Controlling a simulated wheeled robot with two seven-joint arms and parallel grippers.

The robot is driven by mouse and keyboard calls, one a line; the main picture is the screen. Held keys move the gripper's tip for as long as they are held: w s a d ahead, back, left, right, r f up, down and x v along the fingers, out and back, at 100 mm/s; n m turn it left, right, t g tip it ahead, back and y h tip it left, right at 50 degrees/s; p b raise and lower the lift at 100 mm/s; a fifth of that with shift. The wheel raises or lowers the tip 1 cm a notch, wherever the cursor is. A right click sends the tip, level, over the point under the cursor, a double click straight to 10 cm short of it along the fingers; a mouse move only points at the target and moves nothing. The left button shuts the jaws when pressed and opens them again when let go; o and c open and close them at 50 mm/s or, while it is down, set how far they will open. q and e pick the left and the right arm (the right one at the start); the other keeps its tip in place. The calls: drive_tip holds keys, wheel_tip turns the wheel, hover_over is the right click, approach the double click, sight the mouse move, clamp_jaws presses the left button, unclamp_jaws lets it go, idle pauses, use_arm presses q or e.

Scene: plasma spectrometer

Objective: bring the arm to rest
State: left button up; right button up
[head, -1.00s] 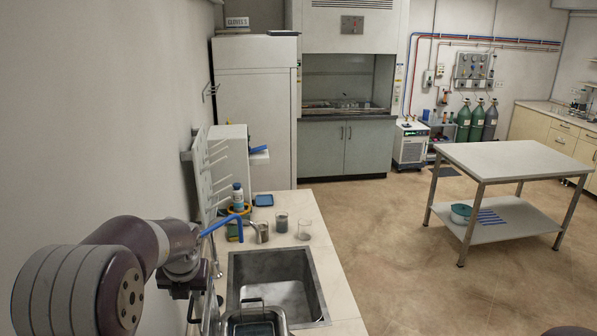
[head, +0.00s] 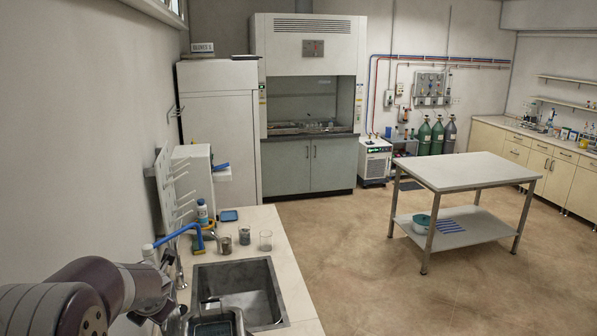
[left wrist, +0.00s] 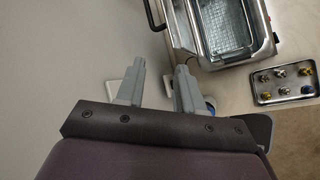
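My left arm comes in at the lower left of the head view, above the near end of the counter by the sink (head: 240,285). Its gripper is mostly hidden behind the wrist there. In the left wrist view the left gripper (left wrist: 157,75) has its two grey fingers apart, with nothing held between them. A steel bath with a wire basket (left wrist: 226,28) lies beyond the fingertips to the right, apart from them. My right gripper is in neither view.
A steel tray of small metal parts (left wrist: 284,81) lies right of the bath. A steel table (head: 460,172) stands across open floor.

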use_arm(q)
drive_tip(key=s+d+f+m+h+b, duration=0.2)
drive_tip(key=s+d+f+m+b, duration=0.25)
drive_tip(key=m, duration=0.45)
drive_tip(key=s+d+f+m+h+b, duration=0.2)
drive_tip(key=d+f+m+h+b, duration=0.1)
drive_tip(key=d+f+m, duration=0.5)
drive_tip(key=s+d+f+m+g+b, duration=0.1)
drive_tip(key=s+f+m+g+b, duration=0.4)
drive_tip(key=s+f+m+b, duration=0.8)
drive_tip(key=s+f+m, duration=0.2)
drive_tip(key=s+f, duration=0.2)
drive_tip(key=s, duration=0.2)
drive_tip(key=shift+s+y, duration=0.35)
drive_tip(key=shift+y, duration=0.05)
drive_tip(key=shift+s+d+r, duration=0.1)
